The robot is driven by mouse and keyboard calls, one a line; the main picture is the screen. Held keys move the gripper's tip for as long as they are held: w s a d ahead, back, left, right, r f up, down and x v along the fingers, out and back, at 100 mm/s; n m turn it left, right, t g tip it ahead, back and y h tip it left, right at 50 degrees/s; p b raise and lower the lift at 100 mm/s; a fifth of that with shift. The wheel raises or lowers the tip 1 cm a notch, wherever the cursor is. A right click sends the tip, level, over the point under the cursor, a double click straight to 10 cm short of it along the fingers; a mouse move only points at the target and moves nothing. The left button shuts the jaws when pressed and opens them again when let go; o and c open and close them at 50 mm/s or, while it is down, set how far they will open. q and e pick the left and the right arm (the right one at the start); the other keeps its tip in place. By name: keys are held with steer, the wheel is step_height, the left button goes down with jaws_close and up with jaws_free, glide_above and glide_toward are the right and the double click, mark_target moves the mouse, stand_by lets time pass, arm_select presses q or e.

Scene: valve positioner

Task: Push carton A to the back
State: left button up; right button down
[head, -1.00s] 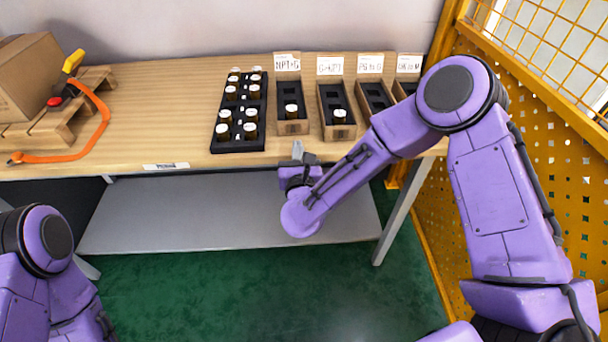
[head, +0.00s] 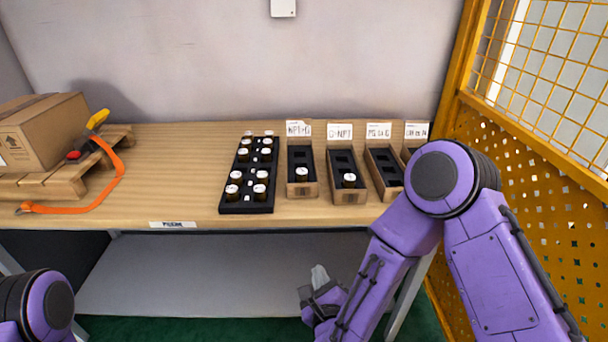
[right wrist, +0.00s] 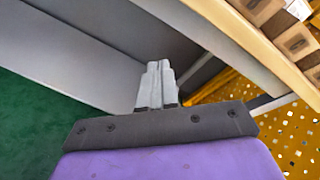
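Several open-topped cardboard cartons with black inserts and white label cards stand in a row on the wooden bench. No letter A is readable on any, so I cannot tell which is carton A. The leftmost carton (head: 301,190) holds one white-capped part. The second carton (head: 348,197) also holds one. The third carton (head: 384,188) shows no capped part, and the fourth is largely hidden by my right arm. My right gripper (head: 320,273) is below and in front of the bench edge, empty, its fingers together in the right wrist view (right wrist: 157,68). My left gripper is out of view.
A black tray (head: 246,205) with several white-capped parts stands left of the cartons. A large box (head: 45,130) sits on a wooden pallet (head: 60,188) with an orange strap (head: 112,180). A grey shelf (head: 215,280) lies below. A yellow mesh fence (head: 535,150) bounds the right.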

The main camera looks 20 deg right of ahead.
steer(key=s+d+f+n+g, duration=0.2)
steer(key=s+f+n, duration=0.2)
steer(key=f+n, duration=0.15)
steer(key=s+d+f+n+g, duration=0.3)
steer(key=s+f+n, duration=0.15)
steer(key=f, duration=0.25)
steer(key=s+d+f+n+g, duration=0.3)
steer(key=s+n, duration=0.3)
steer(key=s, duration=0.2)
steer(key=s+d+f+n+g, duration=0.4)
steer(key=s+d+f+n, duration=0.1)
steer(key=s+d+n, duration=0.1)
steer(key=shift+s+f+n, duration=0.4)
steer(key=shift+s+n, duration=0.4)
steer(key=shift+s, duration=0.35)
